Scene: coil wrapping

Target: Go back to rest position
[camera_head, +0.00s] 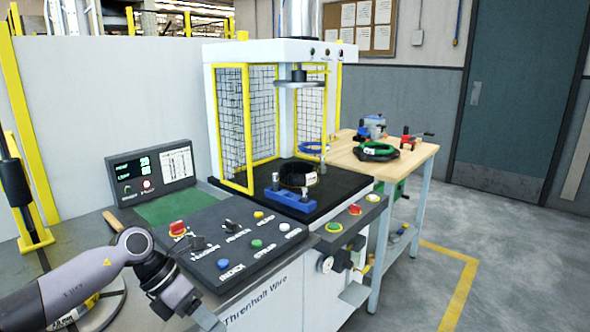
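My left arm (75,292) comes in from the lower left, above the grey machine table. Its wrist bends down to the right, in front of the control panel. Only the upper part of my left gripper (206,317) seems to show at the bottom edge. Its fingertips are cut off, so I cannot tell whether it is open or holds anything. My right arm and gripper are not in view. A dark coil (298,176) with a white label lies on the black bed of the wrapping machine (270,52), behind a blue fixture (292,199).
The control panel (240,237) with several buttons and a red emergency stop is right of my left wrist. Open floor (500,260) lies to the right.

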